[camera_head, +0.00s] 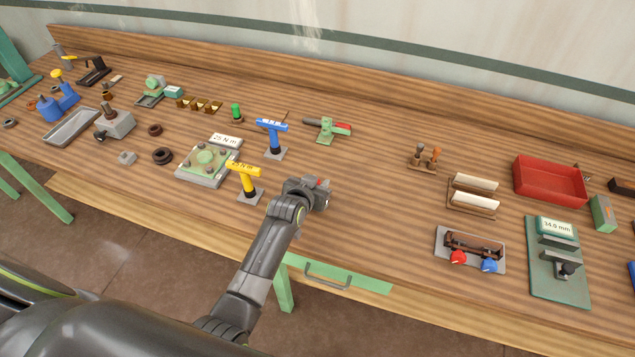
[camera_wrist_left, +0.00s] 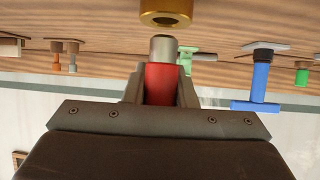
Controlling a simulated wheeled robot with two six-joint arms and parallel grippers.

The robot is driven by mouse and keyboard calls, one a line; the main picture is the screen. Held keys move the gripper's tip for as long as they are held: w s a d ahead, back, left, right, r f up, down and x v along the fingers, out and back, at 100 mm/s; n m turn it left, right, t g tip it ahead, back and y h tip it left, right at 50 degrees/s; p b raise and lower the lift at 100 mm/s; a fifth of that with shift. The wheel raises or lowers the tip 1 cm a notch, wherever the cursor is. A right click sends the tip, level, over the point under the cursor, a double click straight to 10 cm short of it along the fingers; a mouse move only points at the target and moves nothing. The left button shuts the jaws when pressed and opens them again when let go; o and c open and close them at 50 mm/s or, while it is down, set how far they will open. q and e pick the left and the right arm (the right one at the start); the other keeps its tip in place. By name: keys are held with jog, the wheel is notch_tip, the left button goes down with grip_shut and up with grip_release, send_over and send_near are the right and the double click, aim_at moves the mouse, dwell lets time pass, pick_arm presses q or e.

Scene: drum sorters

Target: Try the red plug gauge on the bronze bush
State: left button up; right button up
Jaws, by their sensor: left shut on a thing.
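My left gripper (camera_head: 318,188) is shut on the red plug gauge, above the front half of the bench. In the left wrist view the red plug gauge (camera_wrist_left: 160,84) sits between the jaws (camera_wrist_left: 160,90), its steel tip pointing towards the bronze bush (camera_wrist_left: 165,12). The bush is cut off by the top edge of that view. Its dark bore faces the tip, and a narrow gap shows between them. The bush cannot be made out in the head view. A bit of red at the jaws shows there. My right gripper is not in view.
A yellow T-handled tool (camera_head: 243,172) and a blue one (camera_head: 271,126) stand left of the gripper. A grey fixture with red and blue knobs (camera_head: 470,249) lies right, below a red tray (camera_head: 549,181). Bench between gripper and fixture is clear.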

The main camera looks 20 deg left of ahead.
pick_arm(q)
jog(key=shift+f+b, duration=0.4)
jog(key=shift+f, duration=0.4)
dwell(0.5)
jog(key=shift+s+f, duration=0.1)
jog(key=shift+f, duration=0.05)
dwell(0.9)
jog(key=shift+r+p, duration=1.85)
jog(key=shift+p, duration=0.05)
